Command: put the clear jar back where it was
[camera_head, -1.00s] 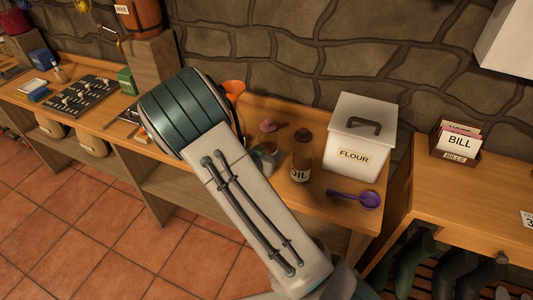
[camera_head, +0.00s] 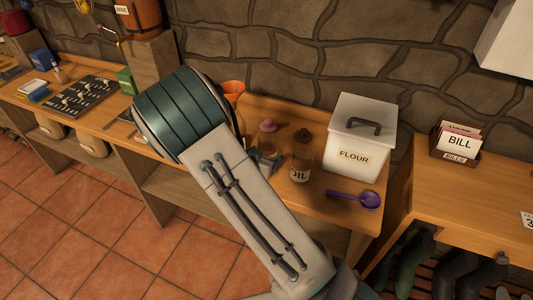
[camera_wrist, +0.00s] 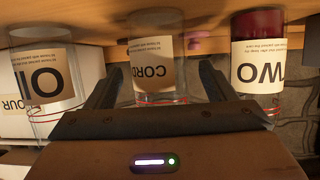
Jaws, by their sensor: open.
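In the wrist view, which shows things upside down, a clear jar labelled "CORD" (camera_wrist: 155,72) stands in line with the gap between the fingers of my gripper (camera_wrist: 156,75). The fingers are open, one to each side of it, with space between finger and glass. I cannot tell how deep the jar sits between them. In the head view a see-through jar (camera_head: 267,146) stands on the shelf left of the oil jar (camera_head: 302,162), with a pink round piece at its top or just behind it.
The oil jar and a jar marked "TWO" (camera_wrist: 257,60) with dark red contents flank the clear jar. A white flour bin (camera_head: 357,140) and purple scoop (camera_head: 355,198) are at right. An orange funnel (camera_head: 234,90) is behind my arm.

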